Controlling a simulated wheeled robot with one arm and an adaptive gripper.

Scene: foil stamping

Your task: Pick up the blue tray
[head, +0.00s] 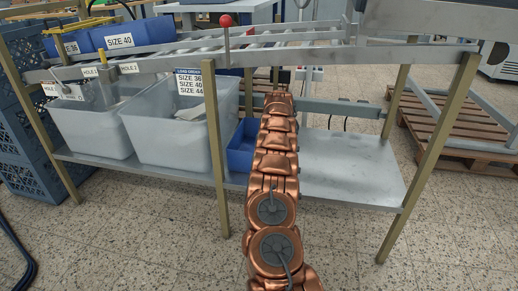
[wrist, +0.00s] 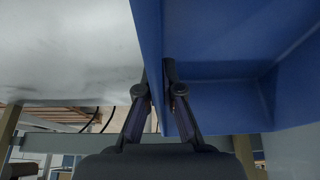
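The blue tray (head: 242,146) stands on the lower metal shelf in the head view, partly hidden by my copper arm. In the wrist view the blue tray (wrist: 235,103) fills the upper right, with its near wall running down the middle. My gripper (wrist: 156,75) has one finger on each side of that wall, one inside the tray and one outside. The fingertips lean in close to the wall and look shut on it. The contact itself is hard to see. In the head view my gripper is hidden behind my arm.
Two grey bins (head: 165,128) (head: 93,125) stand left of the tray on the shelf (head: 350,170). The shelf is bare on the right. A roller rack (head: 300,55) runs above, and its front leg (head: 216,150) is close to the tray. A wooden pallet (head: 462,135) lies at right.

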